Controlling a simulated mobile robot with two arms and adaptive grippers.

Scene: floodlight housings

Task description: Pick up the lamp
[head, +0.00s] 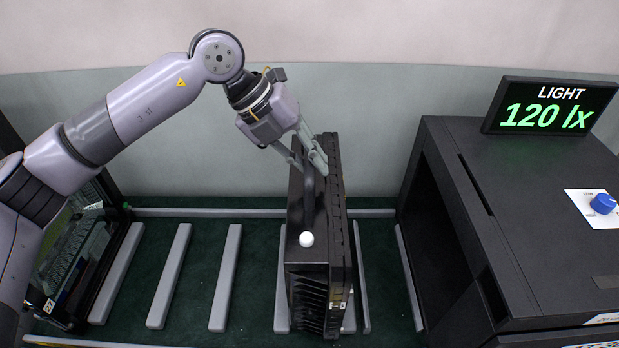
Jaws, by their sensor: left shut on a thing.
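The lamp (310,255) is a black, slab-shaped floodlight housing with fins low on its near end and a small white ball-like knob on top. It stands upright on edge in the middle of the head view, above pale rails. My left gripper (312,165) comes down from above and is shut on the dark bar handle along the lamp's top, towards its far end. The fingertips are partly hidden against the lamp. I cannot tell whether the lamp is touching the rails. My right gripper is not in view.
Pale rails (226,278) run across the dark green floor, with bare slots to the left of the lamp. A black cabinet (440,200) with a blue knob (603,204) and a display (550,106) reading "LIGHT 120 lx" stands at right. A dark rack (75,265) is at left.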

